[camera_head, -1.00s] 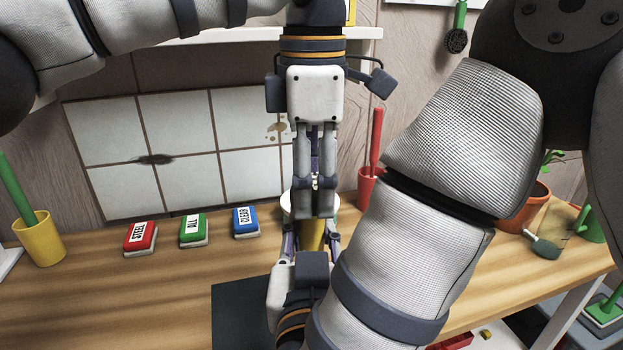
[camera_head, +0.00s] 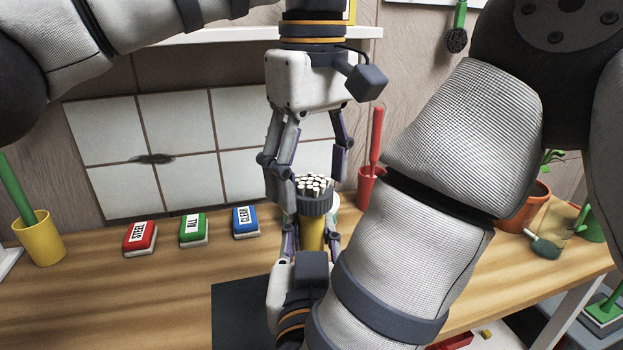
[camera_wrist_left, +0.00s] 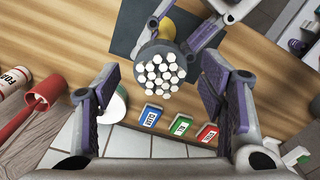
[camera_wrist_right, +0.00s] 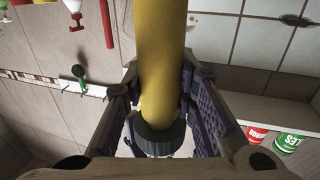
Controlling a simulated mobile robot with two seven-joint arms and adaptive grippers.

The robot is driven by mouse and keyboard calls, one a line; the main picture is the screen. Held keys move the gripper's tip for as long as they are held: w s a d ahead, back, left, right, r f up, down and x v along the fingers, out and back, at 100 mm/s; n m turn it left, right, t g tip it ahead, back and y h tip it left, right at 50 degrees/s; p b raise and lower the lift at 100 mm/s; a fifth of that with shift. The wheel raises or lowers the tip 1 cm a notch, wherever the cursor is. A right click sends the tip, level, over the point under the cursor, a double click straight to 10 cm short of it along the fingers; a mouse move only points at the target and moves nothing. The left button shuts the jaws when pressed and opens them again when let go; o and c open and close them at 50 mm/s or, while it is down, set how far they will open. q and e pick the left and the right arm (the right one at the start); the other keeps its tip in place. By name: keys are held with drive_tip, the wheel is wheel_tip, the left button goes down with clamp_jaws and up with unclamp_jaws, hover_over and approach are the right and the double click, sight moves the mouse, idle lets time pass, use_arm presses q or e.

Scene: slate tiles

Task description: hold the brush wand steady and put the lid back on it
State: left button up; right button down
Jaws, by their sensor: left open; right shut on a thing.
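The brush wand (camera_head: 312,232) is a yellow tube standing roughly upright in my right gripper (camera_head: 309,252), which is shut on it from below. A dark ridged lid with white tufts on top (camera_head: 316,194) sits on the wand's upper end, with no gap visible; it fills the middle of the left wrist view (camera_wrist_left: 162,68). My left gripper (camera_head: 313,178) points down with its fingers spread either side of the lid, empty. In the right wrist view the yellow tube (camera_wrist_right: 160,60) runs between the right fingers, with a dark ridged collar (camera_wrist_right: 160,138) at its near end.
Red, green and blue labelled blocks (camera_head: 192,229) lie left on the wooden bench. A yellow cup (camera_head: 40,240) stands at far left. A red cup (camera_head: 371,184) and a white round container (camera_wrist_left: 112,108) are close behind the wand. A dark mat (camera_head: 238,310) lies in front.

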use_arm(q)
wheel_tip(320, 180, up, 6)
drive_tip(key=shift+r, duration=0.15)
idle(0.5)
